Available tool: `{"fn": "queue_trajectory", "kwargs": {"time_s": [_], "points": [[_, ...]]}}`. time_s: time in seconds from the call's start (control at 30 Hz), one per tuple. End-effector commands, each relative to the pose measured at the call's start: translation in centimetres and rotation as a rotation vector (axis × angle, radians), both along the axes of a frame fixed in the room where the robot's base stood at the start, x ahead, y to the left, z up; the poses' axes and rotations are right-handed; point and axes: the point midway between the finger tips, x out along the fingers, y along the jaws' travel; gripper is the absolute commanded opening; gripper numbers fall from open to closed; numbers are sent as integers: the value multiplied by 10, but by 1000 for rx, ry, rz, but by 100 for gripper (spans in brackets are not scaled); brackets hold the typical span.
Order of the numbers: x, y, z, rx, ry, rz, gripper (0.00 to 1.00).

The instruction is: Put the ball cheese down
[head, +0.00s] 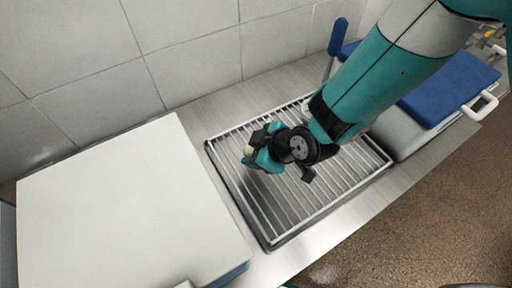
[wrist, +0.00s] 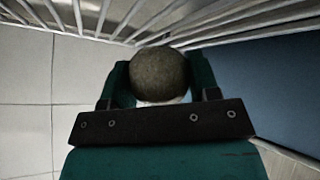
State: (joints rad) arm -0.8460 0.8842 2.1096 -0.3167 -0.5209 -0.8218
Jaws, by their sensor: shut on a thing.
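The ball cheese (wrist: 158,75) is a round, brownish-grey ball between the two fingers of my gripper (wrist: 160,88) in the wrist view. My gripper is shut on it. In the head view my gripper (head: 254,156) is over the left part of a metal rack, and only a small pale bit of the cheese (head: 248,150) shows by the fingers. The rest of it is hidden. I cannot tell whether the cheese touches the rack.
The white wire rack (head: 331,208) sits in a recess of the metal counter (head: 207,109). A large white-topped box (head: 122,205) stands left of it. A blue-lidded box (head: 451,86) with a white handle stands at the right. A tiled wall (head: 190,45) is behind.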

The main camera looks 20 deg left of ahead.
Motion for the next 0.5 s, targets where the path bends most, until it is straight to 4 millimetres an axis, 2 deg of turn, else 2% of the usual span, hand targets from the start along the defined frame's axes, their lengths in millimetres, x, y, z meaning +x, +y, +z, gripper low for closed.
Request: {"fn": "queue_trajectory", "kwargs": {"time_s": [0.43, 0.47, 0.5], "points": [[0, 0, -10, 0, 0, 0, 31], [0, 0, -11, -1, 0, 0, 58], [0, 0, -10, -1, 0, 0, 67]]}}
